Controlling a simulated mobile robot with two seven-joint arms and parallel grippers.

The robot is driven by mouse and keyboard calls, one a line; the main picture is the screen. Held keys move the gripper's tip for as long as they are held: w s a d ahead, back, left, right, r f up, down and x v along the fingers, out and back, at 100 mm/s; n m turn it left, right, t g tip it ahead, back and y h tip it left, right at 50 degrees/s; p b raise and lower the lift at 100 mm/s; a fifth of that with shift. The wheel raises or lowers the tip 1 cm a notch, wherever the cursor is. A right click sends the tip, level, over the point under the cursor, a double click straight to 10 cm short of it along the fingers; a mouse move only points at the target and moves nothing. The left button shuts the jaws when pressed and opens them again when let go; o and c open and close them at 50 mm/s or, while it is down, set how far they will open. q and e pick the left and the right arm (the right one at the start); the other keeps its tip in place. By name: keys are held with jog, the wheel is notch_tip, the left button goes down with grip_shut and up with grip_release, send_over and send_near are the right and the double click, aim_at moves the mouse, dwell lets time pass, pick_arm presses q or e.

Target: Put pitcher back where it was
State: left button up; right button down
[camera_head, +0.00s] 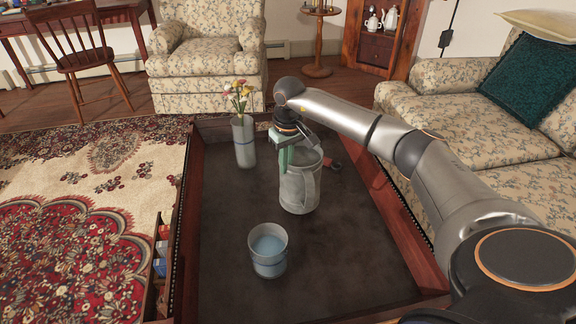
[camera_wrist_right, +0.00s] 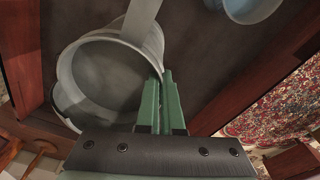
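My right gripper (camera_head: 286,158) reaches down to the left side of the pitcher's rim. In the right wrist view, the open mouth of the pitcher (camera_wrist_right: 98,75) lies to the left of the fingers. The green fingers (camera_wrist_right: 161,95) are close together at its rim, and the wall appears pinched between them. Whether the pitcher's base touches the table is hard to tell. My left gripper is not in view.
A cup of bluish liquid (camera_head: 268,251) stands in front of the pitcher. A tall vase with flowers (camera_head: 243,141) stands behind left. A small red object (camera_head: 333,165) lies behind right. The table has raised wooden edges (camera_head: 187,200); its right front surface is clear.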

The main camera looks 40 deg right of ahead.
jog(key=f+b, duration=0.1)
jog(key=f, duration=0.2)
jog(key=shift+w+d+f+b, duration=0.2)
jog(key=shift+w+f+b, duration=0.15)
jog(key=shift+w, duration=0.05)
jog(key=shift+f, duration=0.1)
jog(key=c, duration=1.5)
grip_release()
jog(key=shift+s+f, duration=0.1)
jog(key=shift+f, duration=0.05)
jog(key=o, duration=0.4)
